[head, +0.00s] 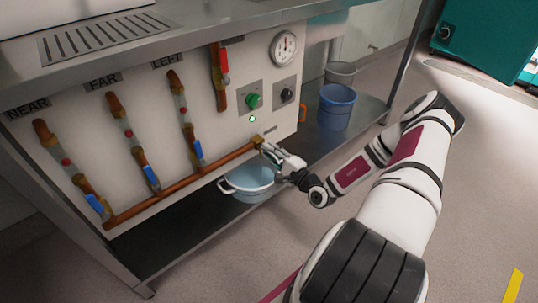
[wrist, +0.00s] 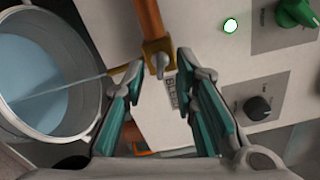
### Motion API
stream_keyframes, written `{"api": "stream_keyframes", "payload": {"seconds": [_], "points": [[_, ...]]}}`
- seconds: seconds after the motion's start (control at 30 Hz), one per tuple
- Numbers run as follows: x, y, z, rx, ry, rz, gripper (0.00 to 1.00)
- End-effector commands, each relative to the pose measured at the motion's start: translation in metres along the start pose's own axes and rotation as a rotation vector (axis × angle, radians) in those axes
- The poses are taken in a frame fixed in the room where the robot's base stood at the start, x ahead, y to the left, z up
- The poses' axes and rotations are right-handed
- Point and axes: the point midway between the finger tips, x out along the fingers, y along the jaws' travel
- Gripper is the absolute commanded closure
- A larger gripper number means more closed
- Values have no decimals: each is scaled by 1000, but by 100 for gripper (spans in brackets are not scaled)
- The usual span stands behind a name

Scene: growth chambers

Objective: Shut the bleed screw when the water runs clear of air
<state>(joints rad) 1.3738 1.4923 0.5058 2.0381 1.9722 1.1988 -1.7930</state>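The brass bleed fitting (wrist: 158,58) sits at the end of the copper pipe (head: 190,181), above a label reading BLEED (wrist: 170,92). A thin pale stream of water (wrist: 75,84) runs from its side into a light blue pot (head: 250,191); the pot (wrist: 88,112) holds water. The stream looks unbroken, but I cannot tell whether it carries air. My gripper (head: 266,147) is at the pipe's end. In the wrist view my gripper (wrist: 160,66) is open, a finger on each side of the fitting, with no clear contact. The screw's exact position is unclear.
The panel has a lit green lamp (head: 252,119), green knob (head: 253,101), black knob (head: 287,95) and gauge (head: 284,48). Pipes marked NEAR, FAR and LEFT carry blue-handled valves (head: 151,177). A red-handled valve (head: 223,66) is above. A blue bucket (head: 336,103) stands right on the shelf.

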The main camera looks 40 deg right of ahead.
Motion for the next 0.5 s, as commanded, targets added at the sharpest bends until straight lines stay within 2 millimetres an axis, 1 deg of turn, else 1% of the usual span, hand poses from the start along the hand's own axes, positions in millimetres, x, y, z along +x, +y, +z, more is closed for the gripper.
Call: {"api": "stream_keyframes", "payload": {"seconds": [0.13,0.4,0.43,0.47,0.5], "points": [[8,0,0,0,-1,1,74],[9,0,0,0,0,1,74],[9,0,0,0,0,1,79],[9,0,0,0,0,1,85],[9,0,0,0,0,1,94]]}}
